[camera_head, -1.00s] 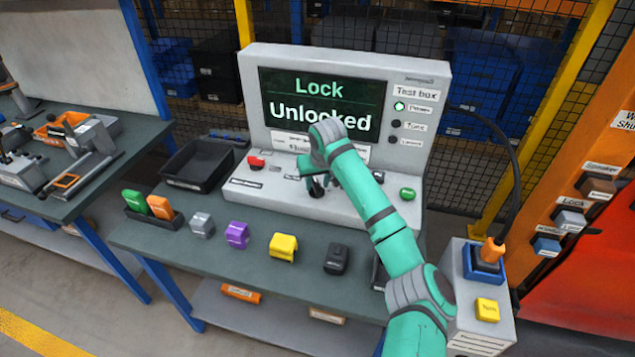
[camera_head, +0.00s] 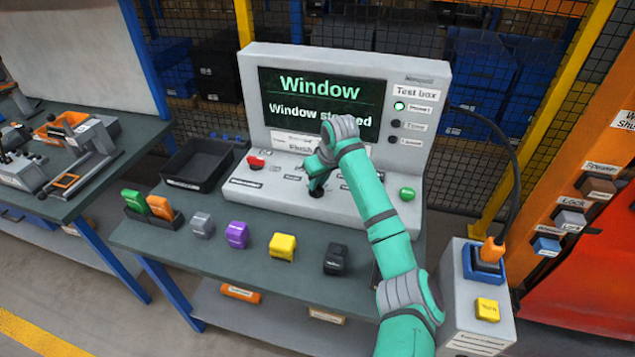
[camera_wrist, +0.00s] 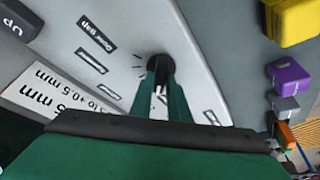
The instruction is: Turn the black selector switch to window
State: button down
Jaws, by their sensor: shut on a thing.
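The black selector switch (camera_head: 316,193) is on the sloped front panel of the grey test box (camera_head: 425,95). My gripper (camera_head: 318,183) is shut on its knob and hides much of it in the head view. In the wrist view the round black switch (camera_wrist: 159,66) shows at the tips of my gripper (camera_wrist: 158,82), with short tick marks beside it. The exact pointing of the knob is hard to make out. The screen (camera_head: 320,100) reads "Window" in green, with a second line, partly hidden by my arm, that seems to read "Window stopped".
A red button (camera_head: 257,162) and a green button (camera_head: 407,194) flank the switch. A black tray (camera_head: 190,170) stands left. Grey, purple (camera_head: 237,234), yellow (camera_head: 283,246) and black (camera_head: 336,258) blocks line the bench front.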

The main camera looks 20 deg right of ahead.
jog(key=shift+d+n+y, duration=0.1)
jog(key=shift+n+y, duration=0.4)
jog(key=shift+n, duration=0.6)
jog(key=c, duration=1.7)
grip_release()
jog(key=shift+r, duration=0.1)
jog(key=v, duration=1)
jog(key=shift+d+r, duration=0.1)
jog(key=shift+r, duration=0.25)
jog(key=shift+s, duration=0.1)
